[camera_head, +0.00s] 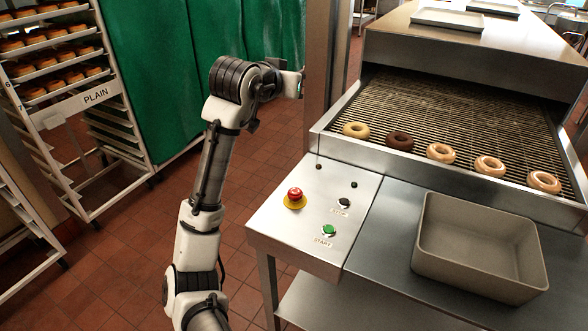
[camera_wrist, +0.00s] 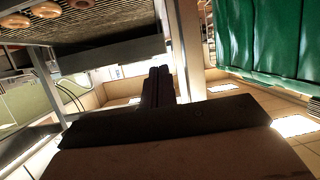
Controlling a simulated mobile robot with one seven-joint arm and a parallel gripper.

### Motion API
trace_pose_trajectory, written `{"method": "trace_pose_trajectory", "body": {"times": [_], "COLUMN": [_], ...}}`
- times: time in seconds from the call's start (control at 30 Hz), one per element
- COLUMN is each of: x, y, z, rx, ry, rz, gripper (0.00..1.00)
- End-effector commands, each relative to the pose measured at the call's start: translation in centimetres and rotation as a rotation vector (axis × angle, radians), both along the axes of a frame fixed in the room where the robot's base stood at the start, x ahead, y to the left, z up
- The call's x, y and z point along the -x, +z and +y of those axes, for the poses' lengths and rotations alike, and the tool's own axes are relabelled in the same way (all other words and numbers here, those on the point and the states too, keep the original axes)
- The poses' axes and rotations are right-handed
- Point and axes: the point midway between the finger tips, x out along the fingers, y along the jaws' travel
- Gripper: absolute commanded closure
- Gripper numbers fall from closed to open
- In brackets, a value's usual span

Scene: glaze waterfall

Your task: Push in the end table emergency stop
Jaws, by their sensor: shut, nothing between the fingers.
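The emergency stop is a red mushroom button (camera_head: 295,193) on a yellow base, on the left part of the steel end table (camera_head: 275,228) in the head view. It stands up from the panel, and I cannot tell whether it is pressed. My gripper (camera_wrist: 158,73) is shut and empty, its dark fingers together in the wrist view. In the head view my arm's end is beyond the table's far left corner, well above and apart from the button; the fingertips are hard to make out there. The button is not seen in the wrist view.
A green START button (camera_head: 328,230) and a black STOP button (camera_head: 344,203) share the panel. A conveyor (camera_head: 440,110) with several donuts and a grey bin (camera_head: 480,245) are at right. A post (camera_head: 322,75), green curtain (camera_head: 160,70) and rack (camera_head: 100,110) stand behind and left.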

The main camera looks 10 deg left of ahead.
Motion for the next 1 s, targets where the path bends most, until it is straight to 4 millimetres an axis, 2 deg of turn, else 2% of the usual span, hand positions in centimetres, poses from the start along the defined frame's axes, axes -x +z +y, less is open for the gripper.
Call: {"method": "trace_pose_trajectory", "body": {"times": [0.1, 0.2, 0.33, 0.53, 0.87, 1.0], "x": [0.2, 1.4, 3.1, 4.5, 4.5, 4.3], "y": [-4.9, -8.4, -11.1, -12.7, -12.8, -13.6], "z": [-1.5, -1.5, -0.8, -0.1, -0.1, -0.2], "rx": [-0.112, -0.194, -0.272, -0.321, -0.322, -0.322], "ry": [-0.051, -0.073, -0.081, -0.081, -0.082, -0.082], "rz": [0.305, 0.522, 0.724, 0.854, 0.859, 0.858], "gripper": [1.00, 1.00, 1.00, 1.00, 1.00, 1.00]}}
